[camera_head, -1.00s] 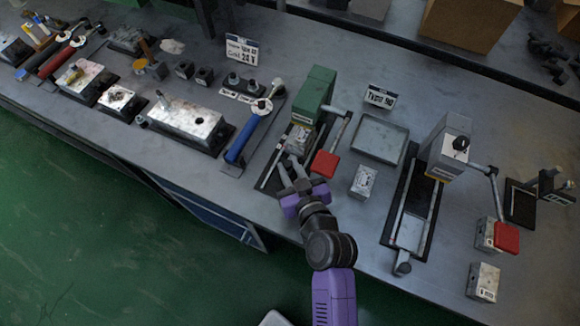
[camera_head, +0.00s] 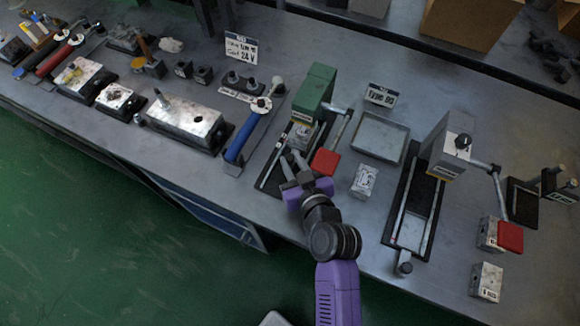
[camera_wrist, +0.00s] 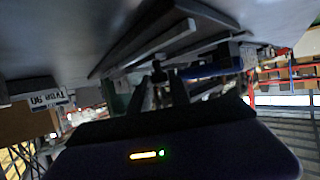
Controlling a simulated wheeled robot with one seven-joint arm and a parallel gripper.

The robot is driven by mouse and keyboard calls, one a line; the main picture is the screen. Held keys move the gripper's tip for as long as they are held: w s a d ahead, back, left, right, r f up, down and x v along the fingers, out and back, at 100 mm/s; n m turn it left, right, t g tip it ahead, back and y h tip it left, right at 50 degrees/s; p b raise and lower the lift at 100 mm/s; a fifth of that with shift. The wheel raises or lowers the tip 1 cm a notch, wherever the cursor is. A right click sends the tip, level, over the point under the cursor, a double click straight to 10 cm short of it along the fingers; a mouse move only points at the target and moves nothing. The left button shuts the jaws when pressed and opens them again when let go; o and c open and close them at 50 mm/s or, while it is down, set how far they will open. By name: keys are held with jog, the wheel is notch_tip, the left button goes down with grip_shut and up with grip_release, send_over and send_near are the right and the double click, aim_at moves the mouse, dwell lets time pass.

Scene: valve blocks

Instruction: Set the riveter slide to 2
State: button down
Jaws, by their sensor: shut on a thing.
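A green press-like machine (camera_head: 315,92) stands on the bench with a dark rail base (camera_head: 270,171) running toward the front edge. A small grey labelled block (camera_head: 303,134) sits on the rails beneath its head. My gripper (camera_head: 292,160) is at the front part of these rails. In the wrist view my gripper (camera_wrist: 163,88) is shut on a small dark knob (camera_wrist: 158,70), which appears to be the slide's handle. The fingers partly hide the slide. No scale numbers can be read.
A red pad (camera_head: 325,162) on a lever is close right of my gripper. A small block (camera_head: 364,181), a tray (camera_head: 380,138) and a grey machine (camera_head: 448,145) with a similar slide stand further right. A blue-handled tool (camera_head: 243,140) lies left.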

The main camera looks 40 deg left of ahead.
jog(key=shift+w+a+f+b, duration=0.15)
jog(key=shift+w+b, duration=0.35)
jog(key=shift+w, duration=0.65)
jog(key=shift+r, duration=0.2)
jog(key=c, duration=1.3)
grip_release()
jog(key=shift+w, duration=0.1)
jog(key=shift+o, duration=0.2)
jog(key=shift+a, duration=0.1)
jog(key=shift+s+d+r, duration=0.1)
jog(key=shift+s+d, duration=0.25)
jog(key=shift+d, duration=0.1)
jog(key=v, duration=0.6)
jog(key=shift+s+d+r+b, duration=0.1)
jog(key=shift+d+r+b, duration=0.1)
jog(key=shift+d+b, duration=0.15)
